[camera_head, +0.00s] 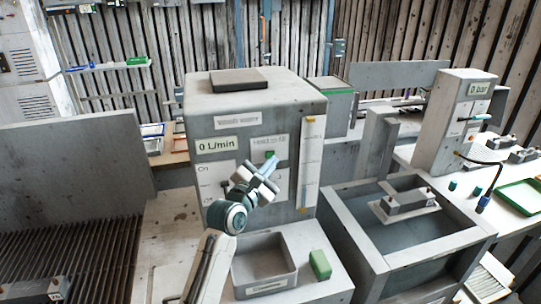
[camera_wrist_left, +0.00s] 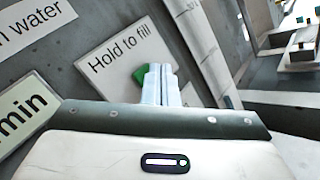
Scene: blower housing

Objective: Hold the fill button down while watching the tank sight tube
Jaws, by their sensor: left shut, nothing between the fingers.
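The grey tank unit (camera_head: 225,105) stands at the centre. On its front is the green fill button (camera_head: 269,154) on a plate labelled "Hold to fill" (camera_wrist_left: 118,58). The button also shows in the left wrist view (camera_wrist_left: 140,75), partly hidden behind my fingertips. My left gripper (camera_head: 273,163) is shut and empty, its tips at the button; I cannot tell whether they touch or press it. The tips also show in the left wrist view (camera_wrist_left: 160,70). The tall pale sight tube strip (camera_head: 311,160) is right of the button, with orange marks near top and bottom. No liquid level is readable.
A display (camera_head: 216,145) on the unit reads 0 L/min. Below are a grey open bin (camera_head: 264,281) and a green block (camera_head: 320,264). A water basin (camera_head: 352,232) stands right, and a gauge unit (camera_head: 455,115) reading 0 bar beyond it.

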